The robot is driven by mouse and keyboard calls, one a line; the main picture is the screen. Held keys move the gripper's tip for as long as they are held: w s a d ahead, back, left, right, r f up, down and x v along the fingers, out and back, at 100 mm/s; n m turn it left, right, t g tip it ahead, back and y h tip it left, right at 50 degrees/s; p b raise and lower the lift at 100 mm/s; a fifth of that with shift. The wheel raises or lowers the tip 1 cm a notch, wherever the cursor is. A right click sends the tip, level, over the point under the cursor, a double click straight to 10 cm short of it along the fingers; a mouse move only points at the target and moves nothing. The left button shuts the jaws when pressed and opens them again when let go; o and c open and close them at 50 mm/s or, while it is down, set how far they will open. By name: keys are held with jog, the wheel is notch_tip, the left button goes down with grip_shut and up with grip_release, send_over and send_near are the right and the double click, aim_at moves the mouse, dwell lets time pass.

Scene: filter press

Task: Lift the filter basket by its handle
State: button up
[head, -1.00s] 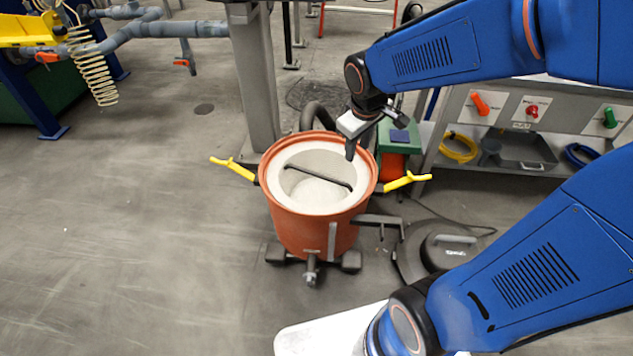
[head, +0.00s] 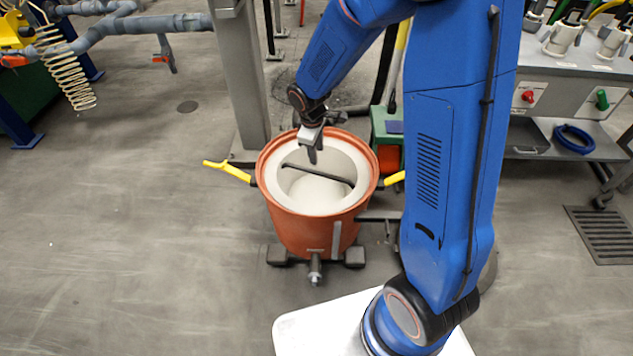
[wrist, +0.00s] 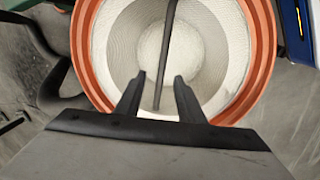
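The filter basket (head: 263,178) is a white liner with a pale rim inside an orange round vessel (head: 300,235). Its handle, a dark bar (head: 330,175), spans the basket opening; in the wrist view the bar (wrist: 166,60) runs up and down the picture. My gripper (head: 312,158) is above the basket, near the back of its opening. In the wrist view my gripper (wrist: 158,80) has its two dark fingers apart, one on each side of the handle's near end in the picture. Nothing is held. Whether the fingers are down at the bar's height, I cannot tell.
A grey column (head: 240,80) stands close behind. A green and orange unit (head: 388,140) is at the back right. The floor at left is clear.

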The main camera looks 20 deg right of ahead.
jog(key=f, duration=0.3)
jog(key=w+d+f, duration=0.1)
jog(key=f, duration=0.7)
jog(key=shift+w+d+f, duration=0.2)
jog(key=shift+w, duration=0.1)
jog(key=shift+w+d+f, duration=0.1)
jog(key=shift+f, duration=1.25)
jog(key=shift+w+d+f, duration=0.1)
jog(key=shift+f, duration=1.2)
grip_shut()
